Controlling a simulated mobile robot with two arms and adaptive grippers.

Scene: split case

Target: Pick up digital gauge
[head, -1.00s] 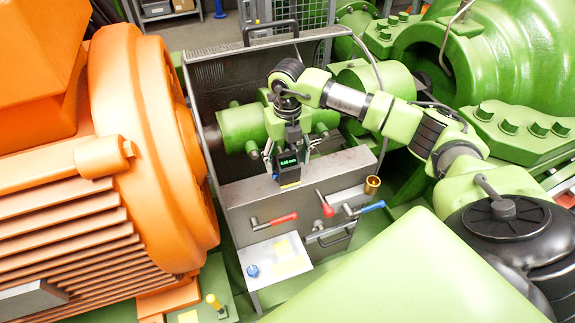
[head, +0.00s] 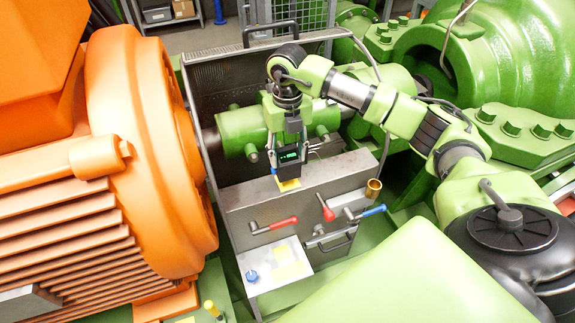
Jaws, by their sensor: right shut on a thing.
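The digital gauge (head: 289,157) is a small black box with a lit green readout, in the middle of the head view. My right gripper (head: 288,153) points down from above and is shut on the gauge, with a finger on either side of it. A yellow patch (head: 288,185) shows just below the gauge, on the top of the grey metal case. Whether the gauge touches the case top cannot be told for certain; it appears slightly above it. My left gripper is not in view.
The grey case's front (head: 262,225) carries red-handled (head: 284,222) and blue-handled (head: 372,211) tools and a brass cup (head: 374,187). A green shaft coupling (head: 243,131) lies behind the gauge. A large orange motor (head: 150,150) stands close on the left.

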